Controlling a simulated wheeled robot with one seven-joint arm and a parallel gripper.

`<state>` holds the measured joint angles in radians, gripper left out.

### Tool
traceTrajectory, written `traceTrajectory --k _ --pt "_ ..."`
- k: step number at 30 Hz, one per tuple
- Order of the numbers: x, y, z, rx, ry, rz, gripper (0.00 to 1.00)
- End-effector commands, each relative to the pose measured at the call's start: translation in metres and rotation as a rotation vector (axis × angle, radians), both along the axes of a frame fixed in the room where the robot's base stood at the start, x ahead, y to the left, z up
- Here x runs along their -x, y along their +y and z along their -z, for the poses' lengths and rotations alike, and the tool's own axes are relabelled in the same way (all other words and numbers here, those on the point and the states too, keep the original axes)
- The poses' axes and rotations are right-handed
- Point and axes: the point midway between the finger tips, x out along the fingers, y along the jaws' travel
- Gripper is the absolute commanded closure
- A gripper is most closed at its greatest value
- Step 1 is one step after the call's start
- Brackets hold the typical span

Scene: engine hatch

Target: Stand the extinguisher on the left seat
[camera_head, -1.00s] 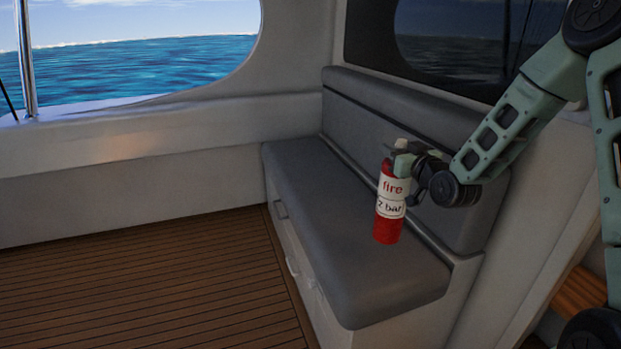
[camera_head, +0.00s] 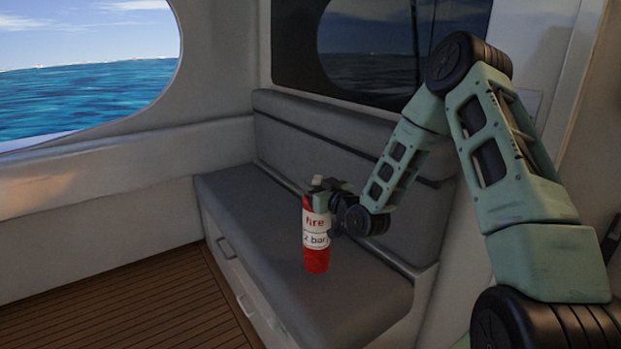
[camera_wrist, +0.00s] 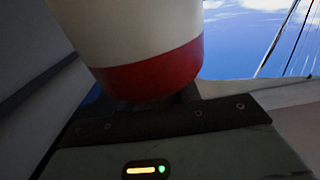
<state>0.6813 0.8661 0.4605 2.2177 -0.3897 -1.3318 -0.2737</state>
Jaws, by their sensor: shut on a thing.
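The red fire extinguisher (camera_head: 316,260) with a white label is upright at the grey cushioned seat (camera_head: 245,205) in the head view. Its base appears at or just above the cushion; I cannot tell whether it touches. My gripper (camera_head: 322,198) is shut on the extinguisher near its top, reaching in from the right. The wrist view shows the extinguisher (camera_wrist: 150,75) close up as a white and red cylinder against the gripper. The fingertips are largely hidden.
The grey backrest (camera_head: 400,200) stands behind the seat. A wooden floor (camera_head: 150,315) lies to the left, below drawers with handles (camera_head: 226,247). The cushion is clear on both sides of the extinguisher. A large window (camera_head: 80,70) is at upper left.

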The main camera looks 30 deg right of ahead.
Motion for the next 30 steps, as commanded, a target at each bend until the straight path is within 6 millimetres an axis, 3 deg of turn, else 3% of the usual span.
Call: traceTrajectory --k 5,12,27,28,30 --pt "-0.001 0.000 0.008 0.001 -0.007 -0.001 1.00" --pt "-0.001 0.000 0.035 0.001 -0.007 0.000 1.00" --pt "-0.001 0.000 0.044 0.003 -0.009 -0.001 1.00" --pt "0.000 0.000 0.047 0.001 -0.001 -0.001 0.64" --pt "0.000 0.000 0.046 0.001 -0.001 0.000 0.44"
